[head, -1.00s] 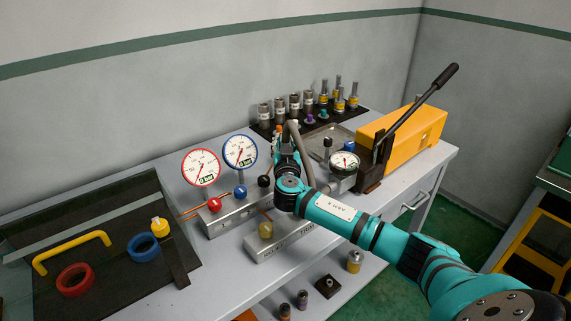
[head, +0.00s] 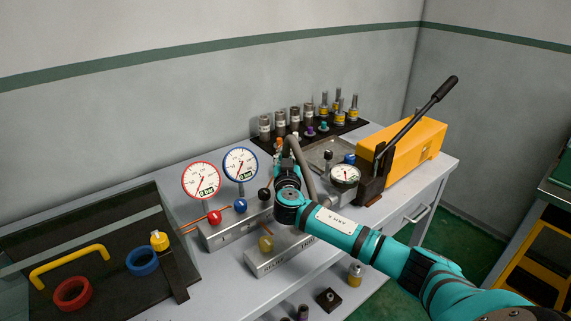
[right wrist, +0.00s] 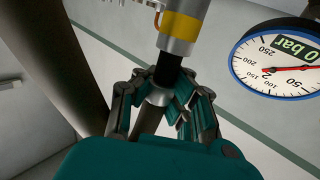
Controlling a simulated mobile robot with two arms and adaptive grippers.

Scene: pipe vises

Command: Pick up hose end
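My right gripper (head: 286,145) is at the far side of the gauge block, partly hidden behind its own wrist in the head view. In the right wrist view, its fingers (right wrist: 163,88) are closed around the hose end (right wrist: 158,97), a silver collar with a black neck. A silver fitting with a yellow band (right wrist: 180,28) stands beyond the fingertips, in line with the neck. The grey hose (head: 304,165) arches beside the gripper and also crosses the left of the right wrist view (right wrist: 72,55). My left gripper is not in view.
A red-rimmed gauge (head: 201,181) and a blue-rimmed gauge (head: 240,164) stand left of the gripper. A small gauge (head: 344,175) and an orange hand pump (head: 405,152) are to the right. Several fittings stand on a black mat (head: 352,127) behind. A dark tray (head: 95,215) is at left.

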